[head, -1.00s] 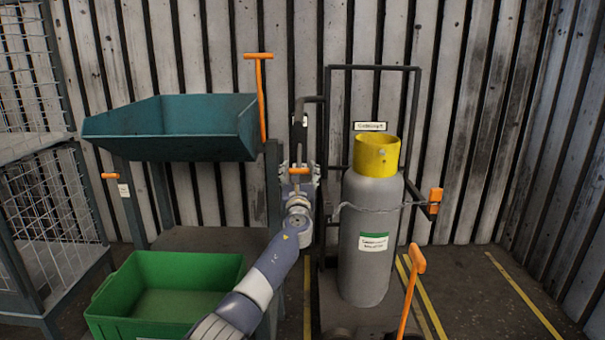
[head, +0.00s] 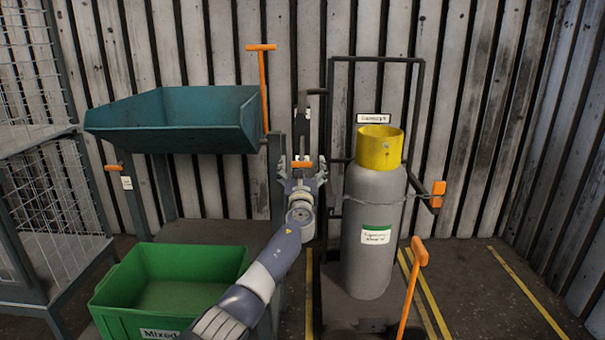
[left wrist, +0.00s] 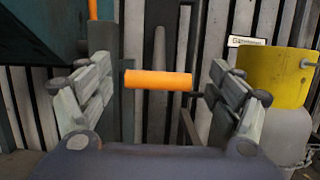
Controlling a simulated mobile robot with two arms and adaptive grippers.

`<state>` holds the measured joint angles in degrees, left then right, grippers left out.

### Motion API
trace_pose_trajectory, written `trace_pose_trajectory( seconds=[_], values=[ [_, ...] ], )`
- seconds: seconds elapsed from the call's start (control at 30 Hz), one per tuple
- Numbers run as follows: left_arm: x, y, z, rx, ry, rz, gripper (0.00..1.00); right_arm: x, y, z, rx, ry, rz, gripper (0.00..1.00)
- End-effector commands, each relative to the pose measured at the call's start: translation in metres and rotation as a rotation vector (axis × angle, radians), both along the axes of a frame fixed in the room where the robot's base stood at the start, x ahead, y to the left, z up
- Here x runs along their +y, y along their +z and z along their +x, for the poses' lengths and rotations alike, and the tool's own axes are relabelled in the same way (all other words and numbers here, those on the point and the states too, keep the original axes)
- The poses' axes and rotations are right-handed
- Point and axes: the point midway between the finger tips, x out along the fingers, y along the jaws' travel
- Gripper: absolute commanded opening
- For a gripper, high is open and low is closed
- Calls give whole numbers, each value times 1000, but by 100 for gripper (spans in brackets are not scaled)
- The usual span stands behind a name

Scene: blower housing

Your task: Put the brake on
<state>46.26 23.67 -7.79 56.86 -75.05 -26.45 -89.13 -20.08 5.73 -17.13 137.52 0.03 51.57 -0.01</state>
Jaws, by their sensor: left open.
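An orange crosswise handle (head: 302,164) is in front of my left gripper (head: 302,172) in the head view. In the left wrist view the handle (left wrist: 158,80) lies level between the two spread fingers of my left gripper (left wrist: 160,88), with a gap on both sides. The left gripper is open and holds nothing. Whether the handle is fully between the fingertips or just beyond them, I cannot tell. Other orange handles are a tall T-handle (head: 262,80) and a low lever (head: 414,275). No marking shows which one is the brake. My right gripper is out of view.
A grey gas cylinder (head: 368,255) with a yellow collar (head: 380,150) stands on a dark trolley frame (head: 415,110) to the right. A teal hopper (head: 170,125) and a green bin (head: 185,265) are to the left. Wire shelving (head: 50,200) is at far left.

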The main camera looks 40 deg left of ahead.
Motion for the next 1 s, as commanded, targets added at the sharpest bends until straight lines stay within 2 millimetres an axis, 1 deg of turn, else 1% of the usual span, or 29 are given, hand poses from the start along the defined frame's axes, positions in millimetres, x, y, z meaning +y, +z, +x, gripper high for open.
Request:
trace_pose_trajectory(
  seconds=[0.17, 0.27, 0.8, 1.0],
  values=[
    [-6, -3, -9, -1, 0, 0, 84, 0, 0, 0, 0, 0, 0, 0],
    [-12, -6, -18, 0, -2, 0, 84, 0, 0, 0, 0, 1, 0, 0],
    [-55, -27, -81, 3, -3, 0, 84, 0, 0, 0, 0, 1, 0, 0],
    [-64, -31, -93, 2, -2, 0, 84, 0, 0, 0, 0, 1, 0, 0]
  ],
)
